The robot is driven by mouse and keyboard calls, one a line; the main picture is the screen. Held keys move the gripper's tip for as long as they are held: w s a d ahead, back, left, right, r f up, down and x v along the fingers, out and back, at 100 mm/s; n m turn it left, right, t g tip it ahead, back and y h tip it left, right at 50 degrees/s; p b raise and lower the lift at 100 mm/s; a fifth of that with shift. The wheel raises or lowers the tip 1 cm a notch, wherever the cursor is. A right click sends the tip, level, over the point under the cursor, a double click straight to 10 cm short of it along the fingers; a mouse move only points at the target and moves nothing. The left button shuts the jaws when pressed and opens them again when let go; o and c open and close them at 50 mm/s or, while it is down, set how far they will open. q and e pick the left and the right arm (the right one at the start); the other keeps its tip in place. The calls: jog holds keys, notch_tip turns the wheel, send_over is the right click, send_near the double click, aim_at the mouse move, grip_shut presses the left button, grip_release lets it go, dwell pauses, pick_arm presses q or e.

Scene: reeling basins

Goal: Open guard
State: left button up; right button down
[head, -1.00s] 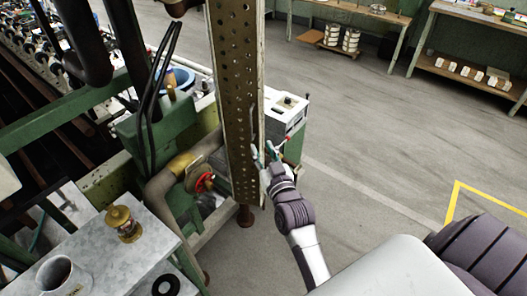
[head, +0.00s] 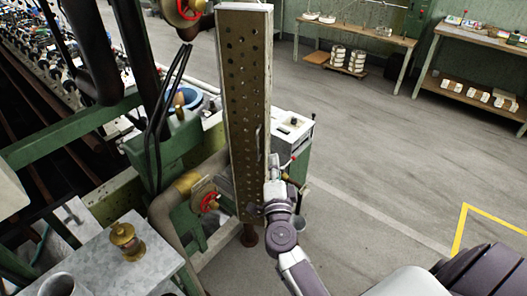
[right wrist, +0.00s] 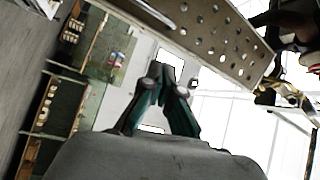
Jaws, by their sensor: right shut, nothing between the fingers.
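The guard is a tall, narrow perforated metal panel (head: 243,90) standing upright in front of the machine in the head view. A slim bar handle (head: 258,140) sits near its right edge. My right gripper (head: 274,162) is at the guard's right edge, a little below the handle; I cannot tell whether it touches the panel. Its fingers are shut and empty. In the right wrist view, the gripper (right wrist: 167,82) shows close up, with the perforated panel (right wrist: 215,42) crossing above it. My left gripper is out of view.
A red valve wheel (head: 209,202) and pipes are left of the guard. A white-topped green cabinet (head: 293,135) stands behind my gripper. A grey bench (head: 90,262) with a brass pot (head: 126,240) is at lower left. The floor to the right is clear.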

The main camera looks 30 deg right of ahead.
aim_at(264, 142)
jog(key=w+d+f+m, duration=0.1)
jog(key=w, duration=0.2)
jog(key=w+f+m+g+p, duration=0.1)
jog(key=w, duration=0.2)
jog(key=w+d+f+m+g, duration=0.1)
jog(key=w+f, duration=0.1)
jog(key=w, duration=0.1)
jog(key=shift+w+d+m, duration=0.15)
jog(key=shift+d+m, duration=0.2)
jog(key=shift+m, duration=0.05)
jog(key=shift+a+r, duration=0.1)
jog(key=shift+a, duration=0.45)
jog(key=shift+g+h, duration=0.3)
jog(key=shift+d, duration=0.1)
